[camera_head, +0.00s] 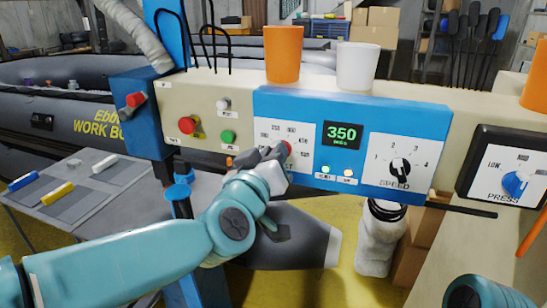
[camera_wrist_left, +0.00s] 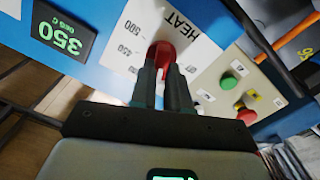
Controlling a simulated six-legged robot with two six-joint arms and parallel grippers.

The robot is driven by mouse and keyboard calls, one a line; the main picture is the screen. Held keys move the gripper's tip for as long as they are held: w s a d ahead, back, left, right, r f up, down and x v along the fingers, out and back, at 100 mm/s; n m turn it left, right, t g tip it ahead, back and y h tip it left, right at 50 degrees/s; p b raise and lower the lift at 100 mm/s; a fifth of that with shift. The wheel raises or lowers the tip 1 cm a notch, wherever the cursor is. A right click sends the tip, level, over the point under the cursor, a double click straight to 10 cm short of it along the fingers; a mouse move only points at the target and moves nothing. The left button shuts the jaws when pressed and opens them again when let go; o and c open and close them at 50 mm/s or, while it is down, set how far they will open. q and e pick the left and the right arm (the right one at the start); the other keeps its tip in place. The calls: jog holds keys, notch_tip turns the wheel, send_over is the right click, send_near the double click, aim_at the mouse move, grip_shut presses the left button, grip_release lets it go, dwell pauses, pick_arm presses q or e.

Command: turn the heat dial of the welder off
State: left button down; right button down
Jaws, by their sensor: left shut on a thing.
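The heat dial is a red knob (camera_wrist_left: 161,52) on a white plate marked HEAT in the left wrist view. In the head view only a bit of the red knob (camera_head: 289,147) shows past my fingers. My left gripper (camera_head: 276,156) is shut on the knob, with a finger on either side in the left wrist view (camera_wrist_left: 165,78). Where the knob points is hidden. The welder's blue panel (camera_head: 300,108) has a green display (camera_head: 342,135) reading 350. My right gripper is not in view.
The black SPEED knob (camera_head: 401,168) sits right of the display. A red button (camera_head: 187,125) and a green button (camera_head: 228,136) are to the left. The PRESS dial (camera_head: 515,184) is at the far right. An orange cup (camera_head: 283,55) and a white cup (camera_head: 357,66) stand on top.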

pick_arm(q)
jog(key=shift+a+f+n+b, duration=0.15)
jog(key=shift+n+b, duration=1)
jog(key=shift+n, duration=1.3)
jog(key=shift+f+n+b, duration=0.1)
jog(key=shift+n+b, duration=1.05)
jog(key=shift+n, duration=1.35)
jog(key=shift+a+f+n+b, duration=0.15)
jog(key=shift+n+b, duration=1)
jog(key=shift+n, duration=1.3)
jog(key=shift+d, duration=0.1)
jog(key=c, duration=1.1)
grip_release()
jog(key=shift+w, duration=0.1)
jog(key=v, duration=1.6)
